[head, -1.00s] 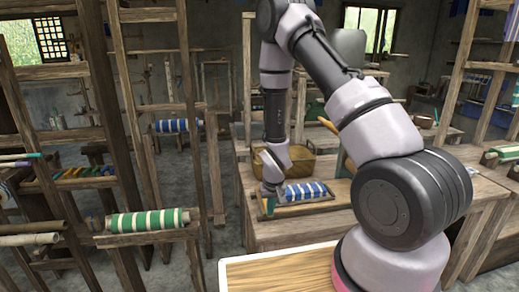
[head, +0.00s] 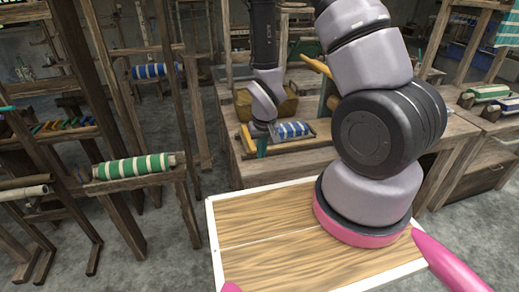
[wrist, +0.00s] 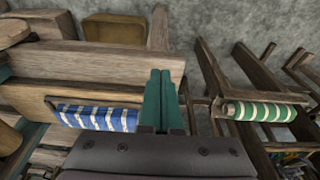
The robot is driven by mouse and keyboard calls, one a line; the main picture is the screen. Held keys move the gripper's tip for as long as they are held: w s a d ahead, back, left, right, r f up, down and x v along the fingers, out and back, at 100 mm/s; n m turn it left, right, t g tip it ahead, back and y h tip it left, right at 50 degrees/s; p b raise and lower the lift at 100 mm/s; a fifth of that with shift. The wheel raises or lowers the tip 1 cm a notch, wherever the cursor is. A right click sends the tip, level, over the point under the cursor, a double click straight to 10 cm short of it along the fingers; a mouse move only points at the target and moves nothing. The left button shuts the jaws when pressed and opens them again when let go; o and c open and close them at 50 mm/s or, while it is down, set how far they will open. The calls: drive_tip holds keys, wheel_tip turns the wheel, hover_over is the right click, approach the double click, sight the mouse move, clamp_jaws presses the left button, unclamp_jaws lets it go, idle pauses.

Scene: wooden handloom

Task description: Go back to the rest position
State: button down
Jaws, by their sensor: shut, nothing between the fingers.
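My gripper (head: 262,148) hangs by the front left end of a blue-and-white striped roll (head: 291,130), which lies in a wooden tray on the bench. In the wrist view its green fingers (wrist: 158,98) are pressed together with nothing between them. There the blue-and-white roll (wrist: 97,117) lies just left of the fingers. I cannot tell whether they touch the tray. My arm is bent and reaches out over the bench.
A green-and-white striped roll (head: 134,167) rests on the wooden frame at the left, and it also shows in the wrist view (wrist: 260,111). A woven basket (head: 283,107) stands behind the tray. Another blue-striped roll (head: 155,71) hangs farther back. Upright posts crowd the left; grey floor is open between.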

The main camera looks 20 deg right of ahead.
wheel_tip(320, 180, up, 23)
drive_tip(key=w+d+m+t+y, duration=0.1)
drive_tip(key=w+d+m+t, duration=0.1)
drive_tip(key=w+d, duration=0.1)
drive_tip(key=s+d+r+m+t, duration=0.1)
drive_tip(key=s+r, duration=0.5)
drive_tip(key=r, duration=0.3)
drive_tip(key=s+d+r+m+t+y, duration=0.1)
drive_tip(key=s+d+r, duration=0.1)
drive_tip(key=s+r, duration=0.5)
wheel_tip(320, 180, up, 4)
drive_tip(key=shift+f+t, duration=0.25)
drive_tip(key=shift+t, duration=0.15)
